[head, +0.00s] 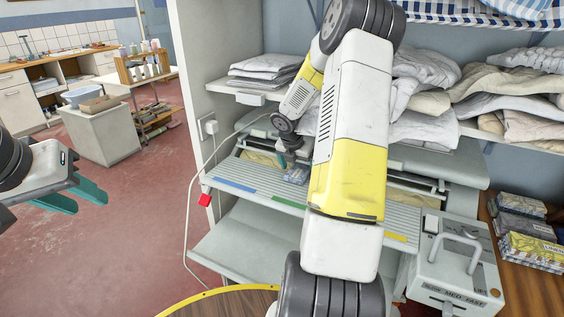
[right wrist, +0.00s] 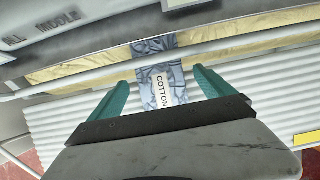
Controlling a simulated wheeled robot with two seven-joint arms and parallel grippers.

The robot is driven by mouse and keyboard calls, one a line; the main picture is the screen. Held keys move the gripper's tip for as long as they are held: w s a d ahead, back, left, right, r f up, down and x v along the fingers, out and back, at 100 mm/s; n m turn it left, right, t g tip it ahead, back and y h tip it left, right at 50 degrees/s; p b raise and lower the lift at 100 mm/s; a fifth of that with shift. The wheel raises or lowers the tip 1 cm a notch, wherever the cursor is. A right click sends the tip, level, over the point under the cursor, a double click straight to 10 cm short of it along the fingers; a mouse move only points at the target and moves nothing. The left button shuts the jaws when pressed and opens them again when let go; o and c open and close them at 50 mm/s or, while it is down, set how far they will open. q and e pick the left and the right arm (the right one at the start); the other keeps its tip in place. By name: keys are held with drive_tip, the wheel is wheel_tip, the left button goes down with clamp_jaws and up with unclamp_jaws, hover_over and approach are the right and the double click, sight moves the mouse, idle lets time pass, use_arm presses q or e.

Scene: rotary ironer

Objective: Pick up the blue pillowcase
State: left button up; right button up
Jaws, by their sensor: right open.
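The blue patterned pillowcase (right wrist: 178,84) lies on the slatted feed table of the ironer, by the roller slot. It carries a white label reading COTTON. It also shows in the head view (head: 297,174), small and partly hidden by my right arm. My right gripper (right wrist: 163,84) is open, with one teal finger on each side of the cloth and the cloth between them. In the head view my right gripper (head: 283,160) points down at the pillowcase. My left gripper (head: 75,193) is open and empty at the far left, away from the ironer.
The ironer's feed table (head: 250,192) has blue, green and yellow marks. Folded linen (head: 268,65) fills the shelves above.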

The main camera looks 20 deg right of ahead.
drive_tip(key=shift+f, duration=0.2)
drive_tip(key=c, duration=1.5)
drive_tip(key=shift+o, duration=0.2)
drive_tip(key=shift+r, duration=0.1)
drive_tip(key=shift+r, duration=0.2)
drive_tip(key=shift+s+a, duration=0.25)
drive_tip(key=shift+a, duration=0.05)
